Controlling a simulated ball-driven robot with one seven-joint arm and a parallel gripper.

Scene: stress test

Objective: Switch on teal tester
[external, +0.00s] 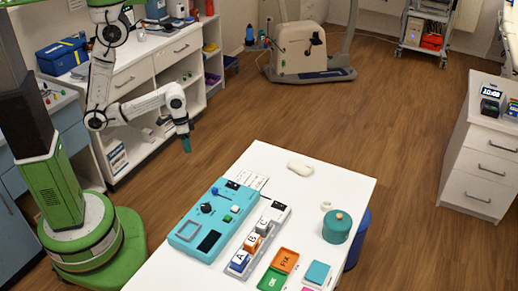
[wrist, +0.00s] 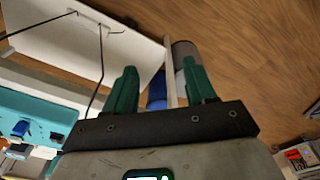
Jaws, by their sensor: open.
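The teal tester (external: 181,240) lies flat on the white table (external: 330,181). Its top carries a black round knob (external: 206,208), a small blue lever (external: 221,193), a green-and-white button (external: 235,208) and a dark panel (external: 208,241). I cannot tell which part is the power switch or whether it is on. My gripper (external: 187,145) hangs beyond the table's far left edge, apart from the tester. In the wrist view my gripper (wrist: 162,85) is open and empty between its green fingers. A teal surface with a blue part, probably the tester (wrist: 35,106), shows at that view's left.
Beside the tester is a grey rack with lettered blocks A, B and C (external: 253,243). Orange FIX (external: 285,260) and green OK (external: 272,281) pads, a teal round pot (external: 337,227) and a white rounded object (external: 300,168) share the table.

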